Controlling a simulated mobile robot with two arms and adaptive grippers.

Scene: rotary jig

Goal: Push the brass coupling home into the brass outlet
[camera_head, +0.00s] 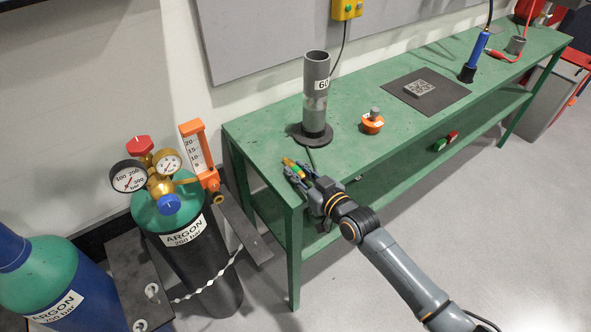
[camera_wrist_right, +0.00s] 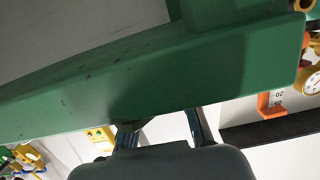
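My right gripper (camera_head: 302,177) is at the near left corner of the green bench. A small brass and green piece (camera_head: 288,162), apparently the brass coupling, shows at its fingertips. I cannot tell if it is gripped. In the right wrist view two fingers stand apart, and the green bench edge hides their tips. The brass outlet (camera_head: 218,198) sits at the foot of the orange flowmeter (camera_head: 194,150) on the argon cylinder, left of and apart from the gripper. It also shows in the top right corner of the wrist view (camera_wrist_right: 304,6). My left gripper is not in view.
The green bench (camera_head: 250,128) carries a grey tube (camera_head: 316,85) on a round base, an orange knob (camera_head: 373,122) and a dark mat (camera_head: 440,95). A second argon cylinder (camera_head: 45,275) stands at lower left. A dark bracket (camera_head: 245,232) lies between cylinder and bench.

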